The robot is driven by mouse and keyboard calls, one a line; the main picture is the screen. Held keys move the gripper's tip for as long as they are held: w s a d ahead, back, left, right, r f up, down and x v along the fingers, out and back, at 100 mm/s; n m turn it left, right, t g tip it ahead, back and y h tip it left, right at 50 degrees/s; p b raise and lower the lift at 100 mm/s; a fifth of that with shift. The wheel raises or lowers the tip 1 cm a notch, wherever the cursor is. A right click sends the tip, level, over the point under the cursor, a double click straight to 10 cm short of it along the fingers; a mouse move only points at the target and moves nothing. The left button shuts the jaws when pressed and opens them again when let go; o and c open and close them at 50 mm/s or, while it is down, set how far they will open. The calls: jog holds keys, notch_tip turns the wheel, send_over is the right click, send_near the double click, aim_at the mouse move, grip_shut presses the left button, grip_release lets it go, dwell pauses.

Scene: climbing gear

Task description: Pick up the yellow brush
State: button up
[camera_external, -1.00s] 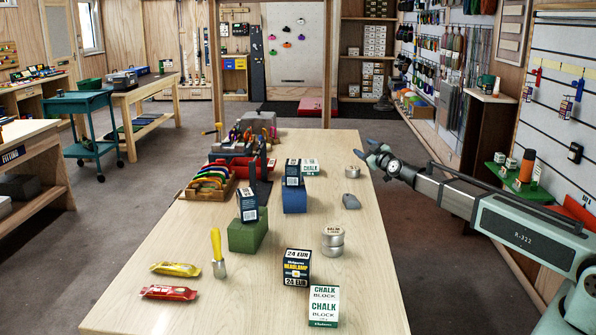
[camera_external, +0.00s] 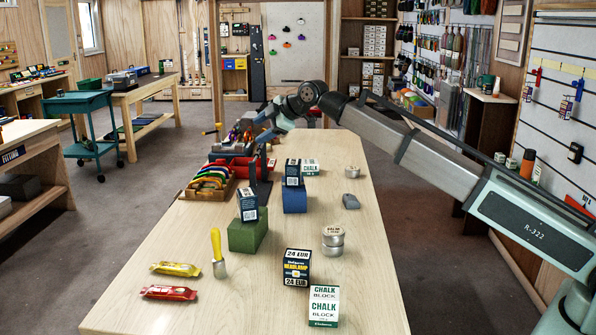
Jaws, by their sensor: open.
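My gripper (camera_external: 262,123) is open and above the far end of the table, by the tool holder, well beyond the near yellow-handled tool. Nothing shows between its fingers.
A green block (camera_external: 248,236) and a blue block (camera_external: 294,201) carry small boxes mid-table. A wooden rack of coloured gear (camera_external: 207,183) and a red toolbox (camera_external: 243,168) stand behind. Yellow (camera_external: 176,269) and red (camera_external: 168,292) packets lie front left. Tins (camera_external: 333,245) and boxes stand right.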

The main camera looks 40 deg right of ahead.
jog(key=s+a+g, duration=0.1)
jog(key=s+a, duration=0.2)
jog(key=a, duration=0.2)
jog(key=s+a+f+g, duration=0.1)
jog(key=s+a+g, duration=0.1)
jog(key=s+a, duration=0.2)
jog(key=s+a+g, duration=0.1)
jog(key=s+a, duration=0.3)
jog(key=a, duration=0.2)
jog(key=shift+s+f+n+g, duration=0.15)
jog(key=shift+n+g, duration=0.15)
jog(key=shift+g, duration=0.1)
jog(key=s+a+f+g, duration=0.4)
jog(key=s+a, duration=0.5)
jog(key=s, duration=0.3)
send_near(218, 258)
jog(key=w+f, duration=0.1)
jog(key=shift+g+y, duration=0.3)
jog(key=shift+w+x, duration=0.15)
jog(key=shift+x, duration=1.65)
jog(key=shift+w+x, duration=0.15)
jog(key=shift+x, duration=1.6)
grip_shut()
jog(key=shift+a+r, duration=0.1)
jog(key=shift+r, duration=0.05)
